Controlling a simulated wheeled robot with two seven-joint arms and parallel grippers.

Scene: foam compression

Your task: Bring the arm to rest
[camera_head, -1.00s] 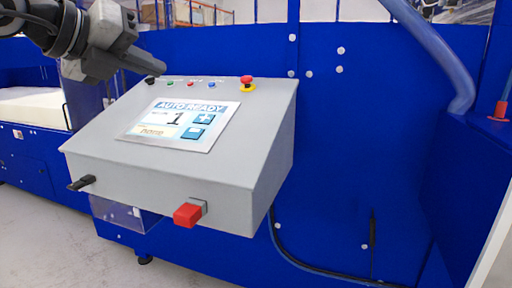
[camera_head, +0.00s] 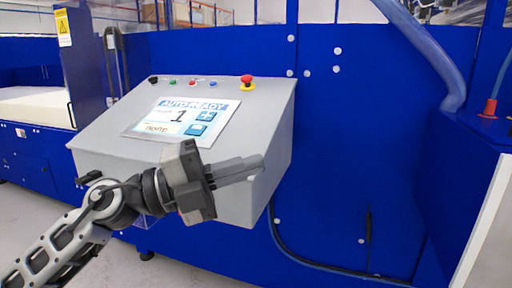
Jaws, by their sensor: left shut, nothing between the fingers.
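My left arm comes in from the lower left, and my left gripper (camera_head: 250,168) hangs in front of the lower right part of the grey control console (camera_head: 262,118). Its fingers are shut with nothing between them and point to the right. The console's screen (camera_head: 178,117) reads "AUTO READY" with a large 1. I cannot tell whether the gripper touches the console. My right gripper is not in view.
A red emergency button (camera_head: 247,81) and several small buttons line the console's top edge. The blue machine wall (camera_head: 340,130) stands behind. A white foam block (camera_head: 38,107) lies at the left. A blue hose (camera_head: 425,50) and a white panel (camera_head: 484,235) are at the right. Grey floor shows at bottom.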

